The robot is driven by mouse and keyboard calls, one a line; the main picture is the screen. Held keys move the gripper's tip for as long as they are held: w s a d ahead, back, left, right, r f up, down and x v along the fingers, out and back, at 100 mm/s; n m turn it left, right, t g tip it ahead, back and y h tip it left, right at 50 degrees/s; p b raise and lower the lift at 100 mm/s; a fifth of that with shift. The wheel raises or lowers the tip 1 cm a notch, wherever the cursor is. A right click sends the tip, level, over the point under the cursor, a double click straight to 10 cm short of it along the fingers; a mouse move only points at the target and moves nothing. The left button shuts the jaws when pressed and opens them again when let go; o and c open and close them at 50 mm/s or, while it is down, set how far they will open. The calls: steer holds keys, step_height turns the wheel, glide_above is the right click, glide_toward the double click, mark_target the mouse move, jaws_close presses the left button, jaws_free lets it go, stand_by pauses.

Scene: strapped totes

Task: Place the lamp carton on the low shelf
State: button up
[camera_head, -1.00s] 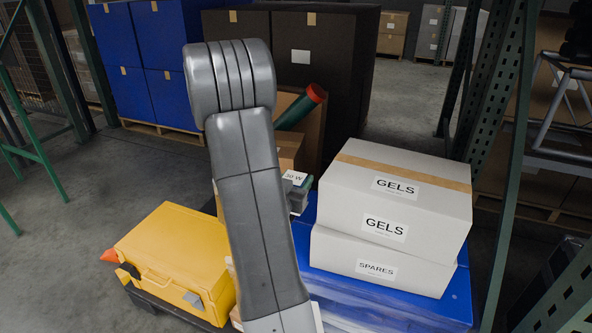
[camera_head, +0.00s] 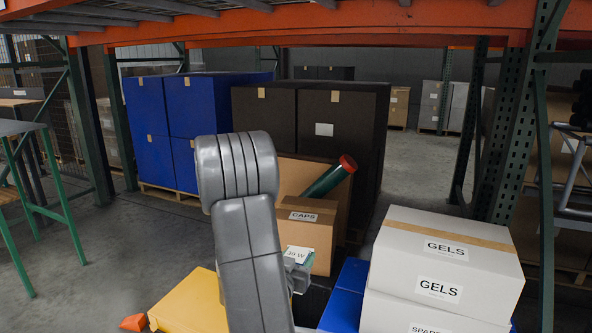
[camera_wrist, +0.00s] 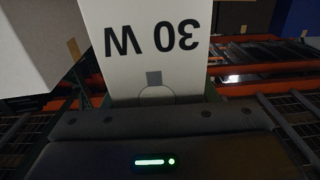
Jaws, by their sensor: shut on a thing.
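The lamp carton is a white box marked "30 W" (camera_wrist: 152,35); the marking reads upside down in the wrist view. My gripper (camera_wrist: 155,88) is shut on the carton, whose near end sits against the gripper's dark body. In the head view, my gripper (camera_head: 300,276) is largely hidden behind my arm. Orange beams (camera_wrist: 285,88) and wire decking show beyond the carton in the wrist view; I cannot tell which level is the low shelf.
A yellow case (camera_head: 192,303) is at lower left. A CAPS carton (camera_head: 305,232) and a green tube (camera_head: 325,180) stand behind my arm. An orange rack beam (camera_head: 400,22) crosses overhead.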

steer(key=shift+w+d+f, duration=0.35)
steer(key=shift+w+f, duration=0.1)
steer(key=shift+f, duration=0.05)
step_height(320, 180, up, 9)
steer(key=n+t+y+p, duration=0.1)
steer(key=n+y+p, duration=0.4)
steer(key=p, duration=1.8)
glide_above(298, 260)
steer(key=w, duration=0.5)
steer(key=shift+s+f+m+y, duration=0.1)
steer(key=shift+f+m+y, duration=0.1)
steer(key=shift+m+y, duration=0.35)
steer(key=s+f, duration=0.2)
steer(key=f, duration=0.1)
steer(key=s+f, duration=0.3)
steer(key=shift+w, duration=0.1)
